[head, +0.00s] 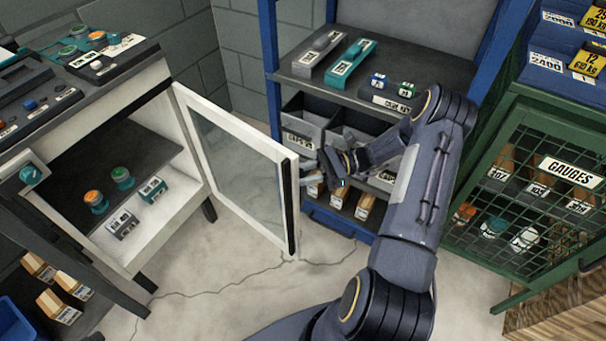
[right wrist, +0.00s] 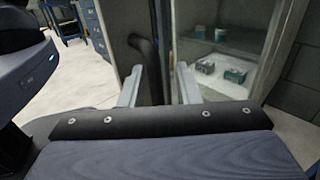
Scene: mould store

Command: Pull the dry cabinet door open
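The dry cabinet (head: 160,215) stands at the left in the head view. Its white-framed glass door (head: 235,165) is swung wide open toward the right. A long black handle (head: 290,205) runs along the door's free edge. My right gripper (head: 311,180) is just right of the handle in the head view, at about mid-height. In the right wrist view my right gripper (right wrist: 158,88) has its two fingers apart, with a dark upright bar between or just beyond them. I cannot tell whether they touch it. My left gripper is not in view.
Inside the cabinet are small jars (head: 96,201) and labelled blocks (head: 122,222). A blue rack (head: 350,100) with grey bins stands behind my right gripper. A green mesh cabinet (head: 530,190) stands at the right. The floor (head: 230,270) below the door is clear.

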